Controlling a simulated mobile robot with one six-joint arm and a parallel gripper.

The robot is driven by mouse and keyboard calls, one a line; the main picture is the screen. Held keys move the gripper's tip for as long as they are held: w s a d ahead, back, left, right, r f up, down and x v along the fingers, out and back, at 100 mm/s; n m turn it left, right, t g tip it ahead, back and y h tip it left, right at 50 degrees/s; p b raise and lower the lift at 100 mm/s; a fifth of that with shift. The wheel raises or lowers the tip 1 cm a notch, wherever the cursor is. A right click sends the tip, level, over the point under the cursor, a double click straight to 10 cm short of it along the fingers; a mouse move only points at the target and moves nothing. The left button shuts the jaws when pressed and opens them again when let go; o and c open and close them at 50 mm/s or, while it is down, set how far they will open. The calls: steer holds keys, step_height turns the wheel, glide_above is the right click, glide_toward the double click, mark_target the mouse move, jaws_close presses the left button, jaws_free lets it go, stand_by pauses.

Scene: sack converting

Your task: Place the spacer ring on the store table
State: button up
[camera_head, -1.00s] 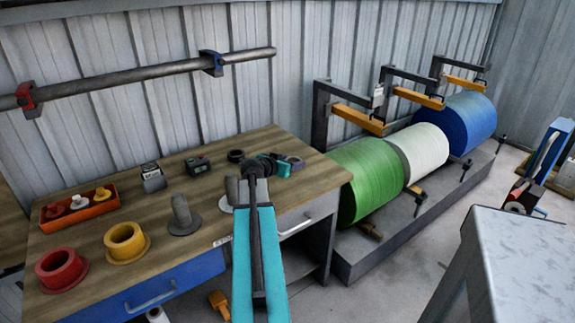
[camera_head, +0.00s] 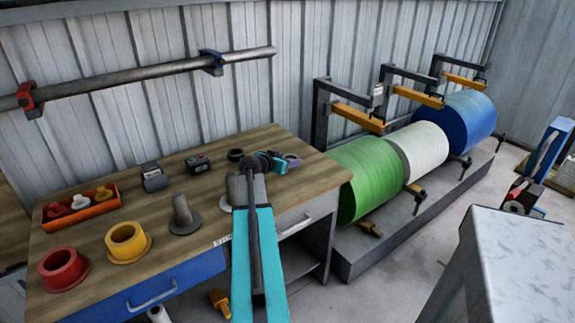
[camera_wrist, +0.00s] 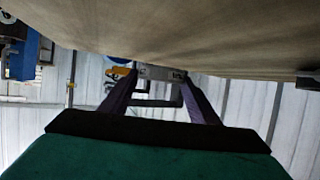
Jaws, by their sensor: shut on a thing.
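My gripper (camera_head: 283,163) has a teal body and purple-grey fingers and is over the right back part of the wooden workbench (camera_head: 215,235). In the wrist view its two fingers (camera_wrist: 161,76) close in on a small pale grey piece at their tips. I take this piece to be the spacer ring, seen edge-on; its hole does not show. In the head view the gripper and arm mostly hide it. I cannot tell whether it touches the bench. The pictures do not make clear which table is the store table.
A dark ring (camera_head: 235,155) and a small dark device (camera_head: 198,163) lie left of my gripper. Grey flanged plugs (camera_head: 182,212), yellow (camera_head: 127,243) and red (camera_head: 63,269) flanged sleeves and an orange tray (camera_head: 82,207) stand farther left. A green roll (camera_head: 368,178) is beyond the bench's right end.

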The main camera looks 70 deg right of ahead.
steer(key=shift+f, duration=1.3)
steer(key=shift+f, duration=0.1)
steer(key=o, duration=1.3)
steer(key=shift+c, duration=0.2)
steer(key=shift+b+v, duration=0.6)
steer(key=shift+v, duration=3.25)
steer(key=shift+d, duration=0.1)
